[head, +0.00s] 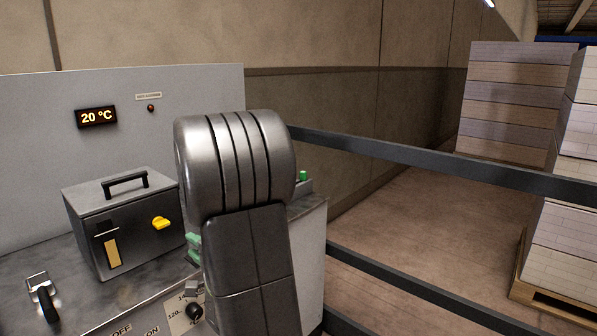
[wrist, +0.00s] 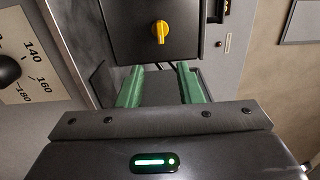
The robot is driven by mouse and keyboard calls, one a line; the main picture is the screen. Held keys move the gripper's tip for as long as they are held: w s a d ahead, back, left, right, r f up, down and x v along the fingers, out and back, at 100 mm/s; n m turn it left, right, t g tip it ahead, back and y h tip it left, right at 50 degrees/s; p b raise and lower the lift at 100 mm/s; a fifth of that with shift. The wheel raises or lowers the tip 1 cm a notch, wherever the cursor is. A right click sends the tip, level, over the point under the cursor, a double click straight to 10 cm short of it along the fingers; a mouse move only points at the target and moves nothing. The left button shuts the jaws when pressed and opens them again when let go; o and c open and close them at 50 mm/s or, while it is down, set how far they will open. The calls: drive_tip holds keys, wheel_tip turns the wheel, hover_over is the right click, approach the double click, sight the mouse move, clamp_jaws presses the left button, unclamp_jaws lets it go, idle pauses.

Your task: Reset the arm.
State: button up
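My arm stands in front of the machine's counter in the head view, its large grey link hiding part of the counter. My gripper (wrist: 160,84) shows in the wrist view with two green fingers apart and nothing visible between them. The fingers point toward a dark metal box with a yellow knob (wrist: 160,32); I cannot tell whether they touch it. In the head view, green finger parts of my gripper (head: 193,247) show just left of the arm, to the right of the box (head: 90,240). The rest of the gripper is hidden behind the arm.
The metal counter (head: 45,258) carries a lever (head: 42,293) at left. A dial scale (wrist: 28,75) shows in the wrist view. A temperature display (head: 96,117) reads 20 °C. Dark rails (head: 430,160) cross the right side. Stacked reams (head: 510,100) stand behind them.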

sight(164, 224)
drive_tip(key=x, duration=1.4)
drive_tip(key=shift+s, duration=0.1)
drive_tip(key=shift+a+n, duration=0.1)
drive_tip(key=shift+n, duration=0.3)
drive_tip(key=shift+r+n, duration=0.1)
drive_tip(key=shift+n, duration=0.7)
drive_tip(key=n, duration=0.3)
drive_tip(key=shift+r, duration=0.1)
drive_tip(key=n, duration=0.5)
drive_tip(key=shift+s+r+n, duration=0.1)
drive_tip(key=shift+n, duration=0.3)
